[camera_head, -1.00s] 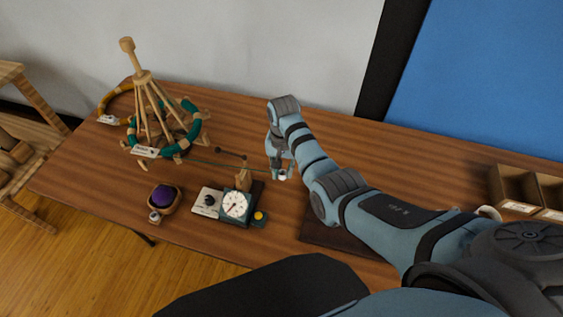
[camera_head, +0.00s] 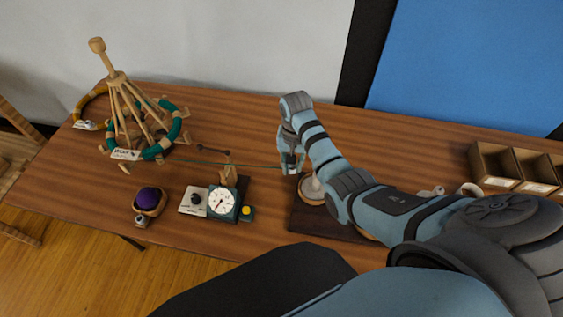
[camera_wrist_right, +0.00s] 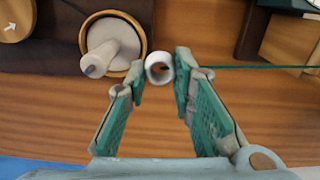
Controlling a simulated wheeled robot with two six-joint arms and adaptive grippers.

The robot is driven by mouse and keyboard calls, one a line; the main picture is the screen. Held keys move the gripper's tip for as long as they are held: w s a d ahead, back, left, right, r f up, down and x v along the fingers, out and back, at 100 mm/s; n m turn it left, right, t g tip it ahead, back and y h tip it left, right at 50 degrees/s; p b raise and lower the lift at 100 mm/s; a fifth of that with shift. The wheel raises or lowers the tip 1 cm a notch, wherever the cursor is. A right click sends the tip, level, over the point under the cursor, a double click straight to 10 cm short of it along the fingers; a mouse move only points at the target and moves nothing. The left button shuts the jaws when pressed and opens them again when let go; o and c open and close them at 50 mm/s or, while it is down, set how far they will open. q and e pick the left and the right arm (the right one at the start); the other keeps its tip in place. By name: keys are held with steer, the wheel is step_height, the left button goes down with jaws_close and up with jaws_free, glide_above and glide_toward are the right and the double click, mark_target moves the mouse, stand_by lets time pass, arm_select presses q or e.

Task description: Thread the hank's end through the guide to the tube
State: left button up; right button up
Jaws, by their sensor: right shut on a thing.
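The green hank (camera_head: 173,128) sits around the wooden swift (camera_head: 130,105) at the left of the table. A thin green strand (camera_head: 262,166) runs from it past the small wooden guide (camera_head: 229,175) to my right gripper (camera_head: 291,168). I cannot tell whether the strand lies inside the guide or only beside it. In the right wrist view, my right gripper (camera_wrist_right: 160,70) is shut on a small white ring-shaped end piece (camera_wrist_right: 159,67). The pale tube (camera_wrist_right: 104,56) stands on a round wood-rimmed base just left of the fingertips, apart from them; the base (camera_head: 310,199) is partly hidden in the head view. My left gripper is not in view.
A dial box (camera_head: 223,203), a white knob box (camera_head: 193,201) and a yellow button (camera_head: 247,212) stand in front of the guide. A purple pincushion (camera_head: 149,200) sits left of them. A wooden compartment box (camera_head: 495,165) is at the right. The back middle of the table is clear.

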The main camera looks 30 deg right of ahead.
steer(key=s+d, duration=0.1)
steer(key=d, duration=0.1)
steer(key=s+d+r, duration=0.1)
steer(key=d, duration=0.1)
steer(key=s+d, duration=0.1)
steer(key=d, duration=0.2)
steer(key=shift+s+d+r, duration=0.1)
steer(key=shift+s+r, duration=0.05)
steer(key=shift+f, duration=1.25)
steer(key=o, duration=0.8)
steer(key=shift+c, duration=0.2)
steer(key=shift+r, duration=0.35)
step_height(320, 180, up, 7)
